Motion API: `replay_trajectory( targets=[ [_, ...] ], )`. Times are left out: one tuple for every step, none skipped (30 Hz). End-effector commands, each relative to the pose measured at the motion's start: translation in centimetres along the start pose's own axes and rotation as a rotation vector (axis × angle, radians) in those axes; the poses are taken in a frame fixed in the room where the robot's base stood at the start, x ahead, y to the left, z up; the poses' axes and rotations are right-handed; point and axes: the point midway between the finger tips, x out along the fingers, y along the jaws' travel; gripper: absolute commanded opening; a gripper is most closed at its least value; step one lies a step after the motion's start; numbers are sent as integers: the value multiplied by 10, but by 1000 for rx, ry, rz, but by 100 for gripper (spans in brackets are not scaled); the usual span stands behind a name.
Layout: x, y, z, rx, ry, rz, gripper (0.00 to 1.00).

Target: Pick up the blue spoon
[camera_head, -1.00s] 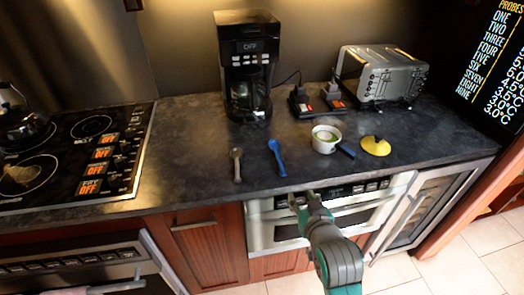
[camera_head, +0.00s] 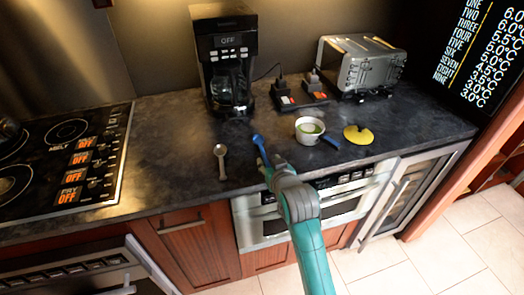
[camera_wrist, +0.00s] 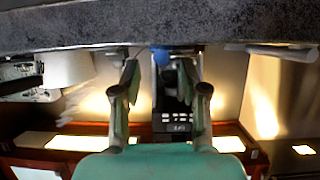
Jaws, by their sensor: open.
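The blue spoon (camera_head: 259,143) lies on the dark countertop near its front edge, in front of the coffee maker. My gripper (camera_head: 272,167) is at the near end of the spoon and hides part of its handle in the head view. In the wrist view, which looks upside down, my gripper (camera_wrist: 159,80) has its two fingers spread apart with nothing held between them. A small blue part of the spoon (camera_wrist: 160,57) shows between and beyond the fingers. I cannot tell whether the fingers touch the counter.
A grey spoon (camera_head: 221,160) lies left of the blue one. A white cup (camera_head: 309,130) with a blue handle and a yellow lid (camera_head: 358,134) are to the right. The coffee maker (camera_head: 228,60) and toaster (camera_head: 362,66) stand behind. The stovetop (camera_head: 65,165) is at left.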

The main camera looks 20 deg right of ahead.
Motion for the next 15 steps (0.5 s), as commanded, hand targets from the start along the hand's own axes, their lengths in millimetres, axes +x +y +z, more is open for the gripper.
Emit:
replay_trajectory(
  targets=[
    [8, -2, 0, -1, -1, -1, 44],
    [13, -3, 0, -1, 0, 0, 44],
    [18, -2, 0, -1, 0, 0, 44],
    [22, -2, 0, -1, -1, 1, 44],
    [25, -2, 0, 0, -1, 1, 44],
    [28, -2, 0, 0, 0, 0, 44],
    [30, -2, 0, 0, 0, 0, 44],
    [32, -2, 0, 0, 1, 0, 44],
    [33, -2, 0, 0, 1, 0, 44],
    [34, -2, 0, 0, 1, 0, 44],
    [34, -2, 0, 0, 1, 0, 44],
    [34, -2, 0, 0, 1, 0, 44],
    [34, -2, 0, 0, 1, 0, 44],
    [34, -2, 0, 0, 1, 0, 44],
    [34, -2, 0, 0, 1, 0, 44]
  ],
)
